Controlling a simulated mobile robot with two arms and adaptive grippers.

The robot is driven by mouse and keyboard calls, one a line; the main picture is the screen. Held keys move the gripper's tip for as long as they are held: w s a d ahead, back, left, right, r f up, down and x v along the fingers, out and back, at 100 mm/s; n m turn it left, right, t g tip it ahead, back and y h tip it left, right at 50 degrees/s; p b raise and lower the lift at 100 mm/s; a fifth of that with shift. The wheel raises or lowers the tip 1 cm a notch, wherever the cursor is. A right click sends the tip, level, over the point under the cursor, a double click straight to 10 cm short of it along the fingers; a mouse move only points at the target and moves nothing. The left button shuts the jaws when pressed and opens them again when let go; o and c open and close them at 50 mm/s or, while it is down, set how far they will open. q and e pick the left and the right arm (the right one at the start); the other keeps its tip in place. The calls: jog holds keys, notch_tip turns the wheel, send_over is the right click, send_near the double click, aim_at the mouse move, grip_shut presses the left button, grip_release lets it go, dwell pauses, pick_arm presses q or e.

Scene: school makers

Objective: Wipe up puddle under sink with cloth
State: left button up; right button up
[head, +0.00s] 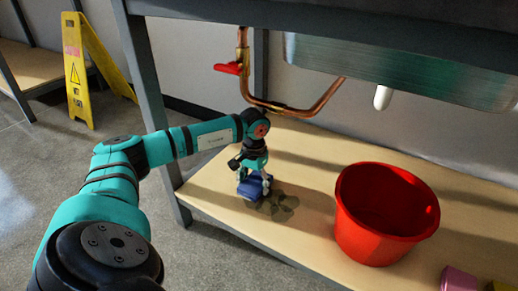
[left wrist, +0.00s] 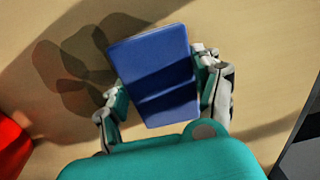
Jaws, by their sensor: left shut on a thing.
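My left gripper (head: 255,182) reaches under the sink and is shut on a folded blue cloth (head: 250,190). In the left wrist view the cloth (left wrist: 153,75) sits between the two fingers. It is low at the wooden shelf (head: 310,215); I cannot tell whether it touches the wood. A dark puddle (head: 284,203) lies on the shelf just right of the cloth, and the cloth may hide part of it. The puddle (left wrist: 72,70) shows left of the cloth in the left wrist view. The steel sink (head: 400,65) is above. My right gripper is not in view.
A red bucket (head: 357,232) stands on the shelf right of the puddle. Copper pipes with a red valve (head: 228,68) hang above my left wrist. A grey frame leg (head: 150,100) stands beside my arm. A yellow wet-floor sign (head: 82,75) stands at left. Pink and yellow items (head: 458,280) are at lower right.

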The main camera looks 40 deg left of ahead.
aim_at(295, 208)
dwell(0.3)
pick_arm(q)
jog(key=shift+d, duration=0.35)
jog(key=shift+w+d+p, duration=0.2)
jog(key=shift+d+p, duration=0.15)
jog(key=shift+d, duration=0.4)
jog(key=shift+w+d+p, duration=0.2)
jog(key=shift+d+p, duration=0.1)
jog(key=shift+d, duration=0.5)
jog(key=shift+w+d+p, duration=0.2)
jog(key=shift+d+p, duration=0.15)
jog(key=shift+d, duration=0.4)
jog(key=shift+w+d+p, duration=0.25)
jog(key=shift+w+d, duration=0.1)
jog(key=shift+d, duration=1)
jog(key=shift+w+d+p, duration=0.2)
jog(key=shift+w+d, duration=0.1)
jog(key=shift+d, duration=1.1)
jog(key=shift+w+d+p, duration=0.25)
jog(key=shift+w+d, duration=0.1)
jog(key=shift+d, duration=1)
jog(key=shift+s+a, duration=0.55)
jog(key=shift+a, duration=1.75)
jog(key=shift+s+a, duration=0.6)
jog(key=shift+a, duration=1.65)
jog(key=shift+s+a, duration=0.55)
jog(key=shift+a, duration=1.75)
